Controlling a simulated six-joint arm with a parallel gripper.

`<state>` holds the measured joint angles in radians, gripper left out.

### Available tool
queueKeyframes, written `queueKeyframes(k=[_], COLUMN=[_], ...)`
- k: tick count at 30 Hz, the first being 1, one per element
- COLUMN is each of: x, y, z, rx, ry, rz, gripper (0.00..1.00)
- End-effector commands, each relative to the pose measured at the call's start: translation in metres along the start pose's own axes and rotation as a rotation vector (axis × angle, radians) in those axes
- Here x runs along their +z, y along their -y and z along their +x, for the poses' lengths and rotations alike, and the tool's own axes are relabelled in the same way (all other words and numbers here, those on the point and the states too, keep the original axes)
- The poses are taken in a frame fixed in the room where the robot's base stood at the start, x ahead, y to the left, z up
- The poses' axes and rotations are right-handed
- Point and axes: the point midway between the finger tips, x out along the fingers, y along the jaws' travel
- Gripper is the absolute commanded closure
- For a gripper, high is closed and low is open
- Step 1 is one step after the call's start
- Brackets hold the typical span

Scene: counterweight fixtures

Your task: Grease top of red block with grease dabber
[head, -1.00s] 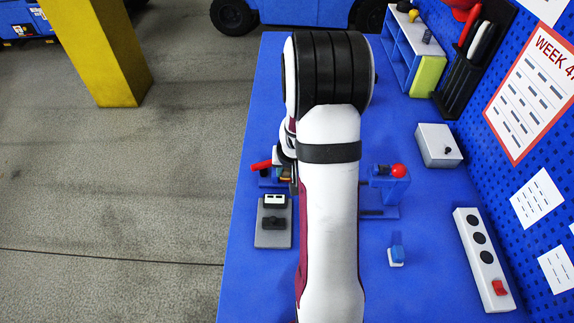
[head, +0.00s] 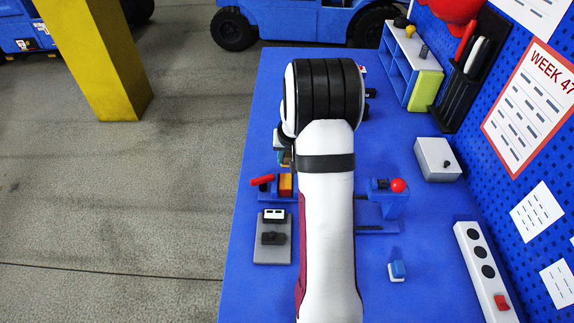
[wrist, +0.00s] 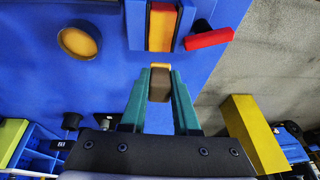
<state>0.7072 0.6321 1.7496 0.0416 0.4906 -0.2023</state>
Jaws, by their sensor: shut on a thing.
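My gripper (wrist: 159,85) has teal fingers shut on a small brown piece with a yellowish top (wrist: 160,82), which seems to be the grease dabber. In the head view my arm hides most of the gripper. A red bar (wrist: 208,39) sticks out beside the fixture, also seen in the head view (head: 262,180).
A round dish with yellow content (wrist: 78,41) lies beside the fixture in the wrist view. A grey plate with black parts (head: 272,250), a red-knobbed blue fixture (head: 388,196), a grey box (head: 438,160) and a power strip (head: 482,265) stand on the blue table.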

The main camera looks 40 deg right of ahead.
Motion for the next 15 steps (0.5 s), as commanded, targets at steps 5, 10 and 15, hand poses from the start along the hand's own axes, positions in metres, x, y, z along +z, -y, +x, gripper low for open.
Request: queueKeyframes(k=[5, 10, 15], x=[-0.006, -0.011, -0.016], y=[0.002, 0.003, 0.004], z=[-0.016, -0.03, -0.044], rx=[0.0, 0.0, 0.0], ry=[-0.004, -0.003, -0.003], rz=[0.0, 0.0, -0.001], gripper=[1.0, 1.0, 1.0])
